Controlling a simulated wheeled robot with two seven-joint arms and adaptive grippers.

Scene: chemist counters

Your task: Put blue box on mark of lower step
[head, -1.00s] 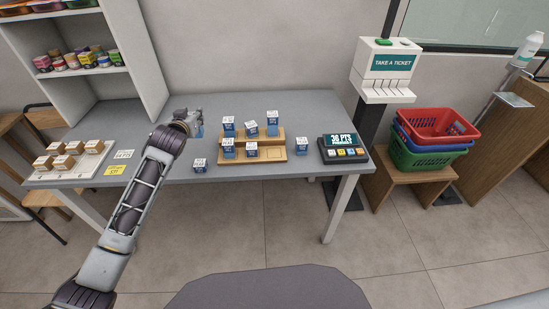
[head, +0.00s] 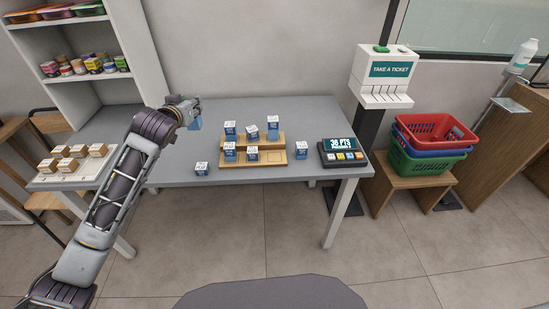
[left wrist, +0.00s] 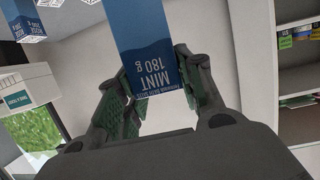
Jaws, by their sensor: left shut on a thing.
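My left gripper (head: 187,108) is shut on a blue box (head: 196,123) and holds it above the table's left part. In the left wrist view the held blue box (left wrist: 140,45) shows white "MINT 180 g" lettering between the fingers (left wrist: 158,78). A two-level wooden step stand is on the table. Its lower step (head: 282,160) has two blue-and-white boxes on the left and middle and a bare outlined mark (head: 274,155) on the right. Its upper step (head: 263,138) carries three boxes; the middle one (head: 252,133) looks askew. My right gripper is out of view.
Loose boxes stand left (head: 201,168) and right (head: 301,164) of the stand. A points display (head: 342,152) is at the table's right. Brown-and-white boxes (head: 66,158) sit on a white board at left. Shelves (head: 85,78) rise behind the arm.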

